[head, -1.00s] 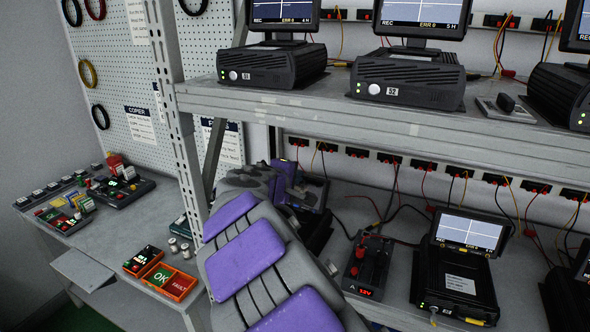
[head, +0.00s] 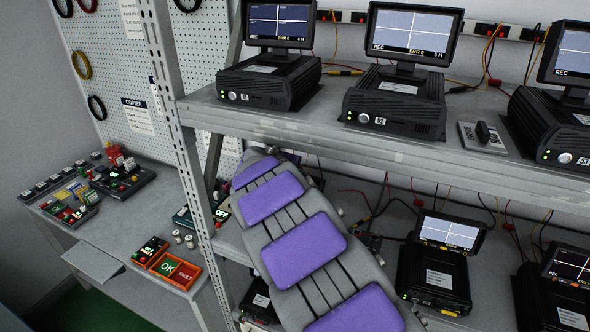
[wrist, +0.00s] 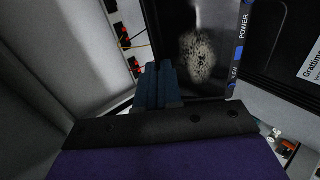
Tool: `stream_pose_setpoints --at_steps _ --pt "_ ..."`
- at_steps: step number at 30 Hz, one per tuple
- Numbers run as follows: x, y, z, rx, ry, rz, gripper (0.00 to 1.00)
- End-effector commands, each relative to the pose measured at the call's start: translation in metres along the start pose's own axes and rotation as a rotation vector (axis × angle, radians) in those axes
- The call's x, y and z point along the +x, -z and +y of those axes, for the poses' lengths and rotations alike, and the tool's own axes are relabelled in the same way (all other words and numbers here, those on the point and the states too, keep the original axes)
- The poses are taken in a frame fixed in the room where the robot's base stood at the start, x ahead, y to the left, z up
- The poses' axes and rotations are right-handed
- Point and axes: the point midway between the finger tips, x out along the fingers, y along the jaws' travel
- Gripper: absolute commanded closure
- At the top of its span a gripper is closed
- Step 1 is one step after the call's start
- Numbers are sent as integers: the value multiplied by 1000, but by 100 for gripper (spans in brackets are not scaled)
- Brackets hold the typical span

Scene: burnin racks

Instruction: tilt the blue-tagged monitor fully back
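In the wrist view, my gripper (wrist: 161,84) shows as two dark blue fingers side by side with no clear gap, so it looks shut and empty. Just beyond the fingertips is a dark glossy panel (wrist: 196,50) with a pale speckled reflection. A blue-marked strip (wrist: 239,50) reading "POWER" runs along its right edge. This may be the blue-tagged monitor, but I cannot be sure. I cannot tell whether the fingers touch it. In the head view, my purple-padded arm hides the gripper and part of the lower shelf, and no blue tag is readable.
Recorder units with screens stand on the upper shelf (head: 300,118), including one labelled 52 (head: 395,105). Lower units (head: 435,270) stand right of my arm. A rack post (head: 180,140) rises left of it. A side bench (head: 150,215) holds an OK/FAULT tray (head: 176,270).

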Motion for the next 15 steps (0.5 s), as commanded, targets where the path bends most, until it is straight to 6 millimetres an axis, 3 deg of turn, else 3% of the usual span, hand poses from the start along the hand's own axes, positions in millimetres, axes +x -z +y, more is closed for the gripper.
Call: stream_pose_setpoints --at_steps 8,9,15 --pt "-1 1 2 3 -4 6 100" --pt "-1 1 2 3 -4 5 91" --pt "-1 -1 1 2 -4 3 72"
